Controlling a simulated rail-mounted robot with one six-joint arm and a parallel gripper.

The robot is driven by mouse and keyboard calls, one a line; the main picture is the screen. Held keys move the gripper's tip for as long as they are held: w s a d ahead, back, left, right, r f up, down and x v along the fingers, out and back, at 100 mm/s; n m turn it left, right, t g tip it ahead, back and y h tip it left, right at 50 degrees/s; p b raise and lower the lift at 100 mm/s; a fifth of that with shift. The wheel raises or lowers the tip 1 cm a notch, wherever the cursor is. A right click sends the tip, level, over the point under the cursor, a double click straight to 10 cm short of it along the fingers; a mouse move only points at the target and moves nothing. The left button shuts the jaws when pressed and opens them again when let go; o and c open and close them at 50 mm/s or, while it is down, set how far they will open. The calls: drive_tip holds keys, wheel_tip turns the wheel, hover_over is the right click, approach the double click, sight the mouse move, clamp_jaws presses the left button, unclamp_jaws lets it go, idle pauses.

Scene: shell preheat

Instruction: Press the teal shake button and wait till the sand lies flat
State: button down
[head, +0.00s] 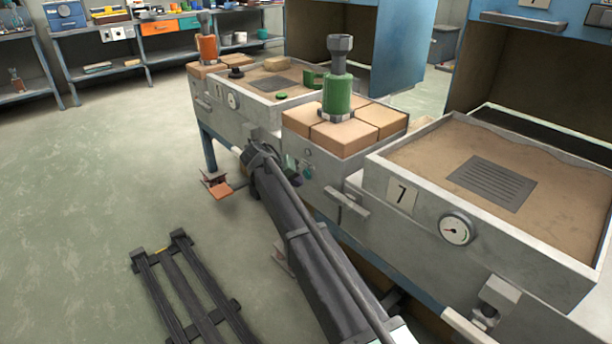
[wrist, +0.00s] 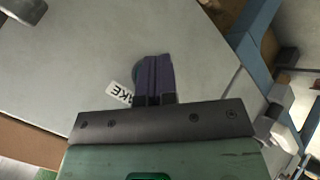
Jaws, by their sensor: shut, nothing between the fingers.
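In the wrist view the teal shake button (wrist: 136,72) shows as a thin rim on the grey panel, mostly hidden behind my gripper (wrist: 157,60). My gripper's purple fingers are shut and empty, with their tips over the button; I cannot tell whether they touch or press it. A white label (wrist: 120,95) ending in "AKE" sits beside the fingers, partly covered. In the head view, sand (head: 430,155) in the tray marked 7 is uneven, with a wavy raised edge along the back. The other tray's sand (head: 262,72) looks mostly level, with objects on it.
A green burner-like tool (head: 338,90) stands on tan blocks (head: 345,135) between the trays. A dial gauge (head: 456,229) and a handle (head: 346,202) stick out from the front. A dark rack (head: 185,285) lies on the floor. The floor at left is mostly clear.

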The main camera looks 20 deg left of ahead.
idle(0.4)
drive_tip(key=shift+w+d, duration=0.25)
drive_tip(key=shift+w, duration=0.1)
drive_tip(key=shift+w+d, duration=0.25)
drive_tip(key=shift+w, duration=0.1)
idle(0.8)
drive_tip(key=shift+s, duration=0.1)
drive_tip(key=shift+s+a, duration=0.45)
drive_tip(key=shift+s, duration=0.15)
drive_tip(key=s+a, duration=0.2)
drive_tip(key=s, duration=0.2)
drive_tip(key=shift+s+a, duration=0.1)
drive_tip(key=shift+a, duration=0.3)
idle(0.4)
